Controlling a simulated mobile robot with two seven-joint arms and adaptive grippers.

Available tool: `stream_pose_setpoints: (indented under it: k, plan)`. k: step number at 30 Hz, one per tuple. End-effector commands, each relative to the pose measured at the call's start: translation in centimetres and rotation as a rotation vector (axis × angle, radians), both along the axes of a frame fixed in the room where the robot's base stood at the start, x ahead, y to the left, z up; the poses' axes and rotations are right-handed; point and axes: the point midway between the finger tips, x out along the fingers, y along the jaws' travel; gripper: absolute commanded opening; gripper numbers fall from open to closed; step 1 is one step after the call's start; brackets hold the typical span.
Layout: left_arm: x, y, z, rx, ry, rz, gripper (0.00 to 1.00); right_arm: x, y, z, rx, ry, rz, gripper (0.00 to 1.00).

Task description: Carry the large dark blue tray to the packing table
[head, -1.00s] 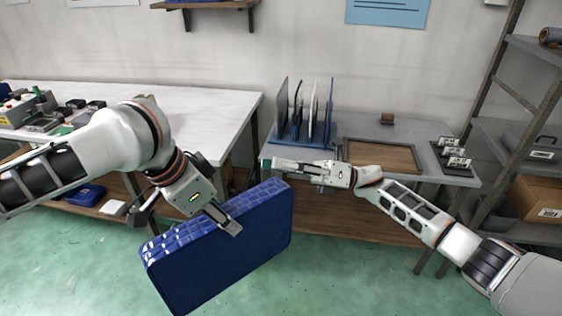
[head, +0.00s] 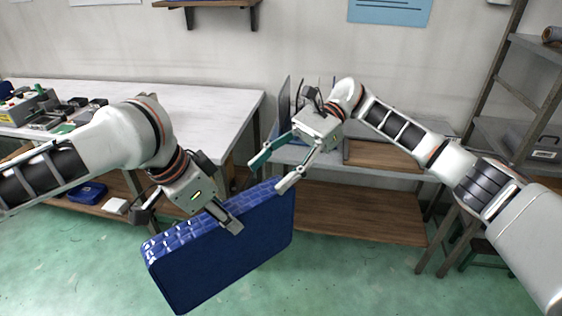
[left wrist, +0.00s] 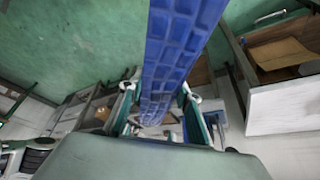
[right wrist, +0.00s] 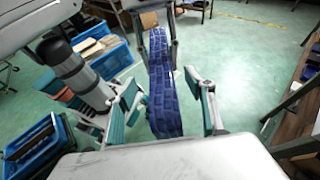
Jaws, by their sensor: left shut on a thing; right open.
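The large dark blue tray (head: 222,257) hangs on edge above the floor, its gridded side facing up. My left gripper (head: 228,218) is shut on its upper edge near the middle. In the left wrist view the tray (left wrist: 178,50) runs between the left fingers (left wrist: 160,108). My right gripper (head: 270,174) is open, just above the tray's far right end. In the right wrist view the tray (right wrist: 163,95) lies between the open right fingers (right wrist: 170,100); I cannot tell whether they touch it. I cannot tell which table is the packing table.
A white-topped table (head: 190,108) at the left carries devices at its far left. A grey table with a wooden lower shelf (head: 350,210) stands behind my right arm, with upright panels (head: 283,105) on it. Metal shelving (head: 500,120) is at the right. Green floor is open in front.

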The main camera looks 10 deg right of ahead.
Motion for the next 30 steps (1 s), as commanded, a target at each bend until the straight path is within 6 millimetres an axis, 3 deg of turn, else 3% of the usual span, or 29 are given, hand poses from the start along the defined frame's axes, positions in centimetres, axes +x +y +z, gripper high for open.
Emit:
stream_pose_setpoints:
  k: [9,15,29,30]
  plan:
    - [0.0,0.0,0.1,-0.001,0.000,0.000,0.00,-2.6,4.7,-2.1,0.004,0.001,0.001,0.54]
    - [0.0,0.0,0.1,-0.001,0.000,0.000,0.00,-3.6,6.6,-3.1,0.002,0.002,0.000,0.54]
    - [0.0,0.0,0.1,0.000,-0.001,0.000,0.00,-4.0,7.4,-3.4,0.002,0.001,-0.003,0.54]
    - [0.0,0.0,0.1,0.000,-0.001,0.000,0.00,-4.0,7.4,-3.4,0.002,0.001,-0.003,0.44]
